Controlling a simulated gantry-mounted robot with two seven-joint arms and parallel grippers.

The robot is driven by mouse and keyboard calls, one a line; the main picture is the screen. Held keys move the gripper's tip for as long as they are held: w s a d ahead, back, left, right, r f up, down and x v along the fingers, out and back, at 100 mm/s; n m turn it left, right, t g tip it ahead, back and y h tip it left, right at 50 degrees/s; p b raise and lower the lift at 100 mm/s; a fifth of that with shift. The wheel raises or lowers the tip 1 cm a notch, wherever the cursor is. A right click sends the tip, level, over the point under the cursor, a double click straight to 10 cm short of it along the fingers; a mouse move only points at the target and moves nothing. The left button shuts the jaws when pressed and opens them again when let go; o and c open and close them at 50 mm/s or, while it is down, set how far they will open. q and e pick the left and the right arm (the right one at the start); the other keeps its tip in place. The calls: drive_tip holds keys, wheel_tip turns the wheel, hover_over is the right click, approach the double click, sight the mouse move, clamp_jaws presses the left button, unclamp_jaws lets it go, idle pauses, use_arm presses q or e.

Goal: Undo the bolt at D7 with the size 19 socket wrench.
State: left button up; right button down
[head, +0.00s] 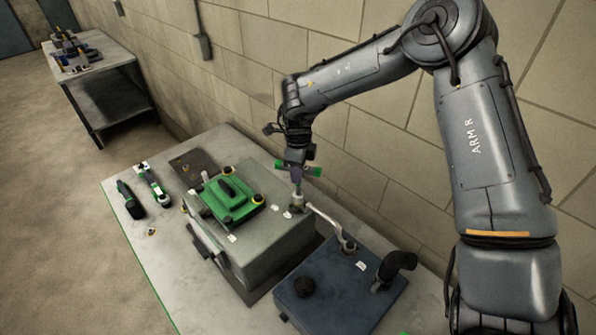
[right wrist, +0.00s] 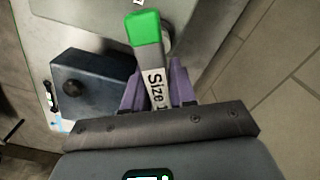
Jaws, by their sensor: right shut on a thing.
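My right gripper (head: 296,176) is over the back right corner of the grey engine block (head: 272,250). In the right wrist view the wrench (right wrist: 148,62) lies between the purple fingers (right wrist: 160,90), with a green end and a label reading "Size 1"; the rest of the number is hidden. No D7 label is readable. My left gripper is out of view.
A green cover (head: 228,200) sits on the block. A pale pipe (head: 327,222) runs from near the fitting to a dark blue box (head: 330,290) with a black elbow (head: 397,264). Two green-and-black tools (head: 155,186) lie on the left of the table. The wall is close behind.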

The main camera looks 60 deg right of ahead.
drive_tip(key=shift+r, duration=0.1)
drive_tip(key=shift+r+p, duration=0.6)
drive_tip(key=shift+r, duration=0.25)
drive_tip(key=shift+r+p, duration=0.55)
drive_tip(key=shift+r, duration=0.3)
wheel_tip(320, 180, up, 6)
drive_tip(key=p, duration=0.4)
